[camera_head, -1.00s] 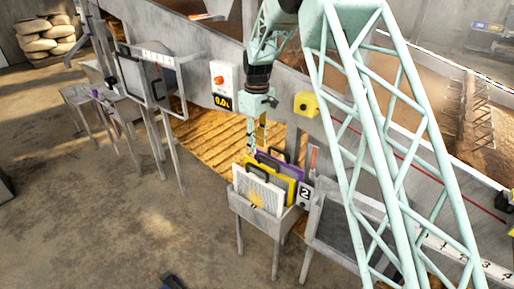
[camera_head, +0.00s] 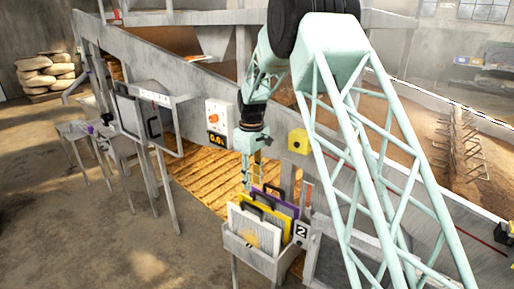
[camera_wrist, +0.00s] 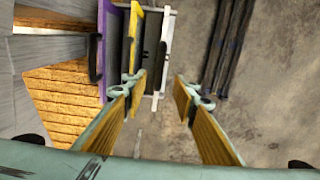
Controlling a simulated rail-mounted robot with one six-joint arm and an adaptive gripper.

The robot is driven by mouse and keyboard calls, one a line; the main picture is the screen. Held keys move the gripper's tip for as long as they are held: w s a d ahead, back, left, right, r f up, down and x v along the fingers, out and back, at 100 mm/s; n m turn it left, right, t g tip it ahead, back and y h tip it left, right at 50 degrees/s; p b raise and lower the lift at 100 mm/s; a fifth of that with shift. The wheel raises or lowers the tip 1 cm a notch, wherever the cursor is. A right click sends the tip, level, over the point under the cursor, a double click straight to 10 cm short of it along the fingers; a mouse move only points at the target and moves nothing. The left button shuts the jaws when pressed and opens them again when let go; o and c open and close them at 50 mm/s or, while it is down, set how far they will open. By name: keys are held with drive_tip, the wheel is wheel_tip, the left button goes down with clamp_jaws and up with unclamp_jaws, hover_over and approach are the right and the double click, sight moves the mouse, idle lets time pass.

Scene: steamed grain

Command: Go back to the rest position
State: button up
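My gripper (camera_head: 250,182) hangs beside and just above a grey bin (camera_head: 252,255) of upright handled panels. The panels are white (camera_head: 246,226), yellow (camera_head: 285,222) and purple (camera_head: 292,207). In the wrist view, the white panel (camera_wrist: 163,50), yellow panel (camera_wrist: 135,40) and purple panel (camera_wrist: 106,50) lie ahead and left of the fingers. The left finger overlaps the yellow panel in view; I cannot tell whether they touch.
A number 2 plate (camera_head: 301,231) is on the bin's right. A grey stand (camera_head: 160,113) is at left. The front-left floor (camera_head: 130,240) is clear.

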drive_tip(key=s+d+r+m+t, duration=0.1)
drive_tip(key=s+d+r+m, duration=0.1)
drive_tip(key=s+d+r, duration=0.5)
drive_tip(key=s+d+r+m, duration=0.1)
drive_tip(key=s+d+r, duration=0.3)
drive_tip(key=s+r, duration=0.7)
drive_tip(key=s+d+r+m+t, duration=0.1)
drive_tip(key=s+d+r+m, duration=0.1)
drive_tip(key=s+d+r, duration=0.6)
drive_tip(key=s+d+r+m, duration=0.1)
drive_tip(key=s+r, duration=0.2)
drive_tip(key=s, duration=0.5)
drive_tip(key=s+d+r+m, duration=0.2)
drive_tip(key=s+r, duration=0.1)
drive_tip(key=s, duration=0.5)
drive_tip(key=s+d+f+m+t, duration=0.1)
drive_tip(key=s, duration=0.8)
drive_tip(key=s+d+f+m+t, duration=0.1)
drive_tip(key=s+d+f, duration=0.1)
drive_tip(key=s, duration=0.7)
drive_tip(key=shift+s+m, duration=0.3)
drive_tip(key=shift+s, duration=0.1)
drive_tip(key=shift+f+b, duration=0.15)
drive_tip(key=shift+b, duration=0.15)
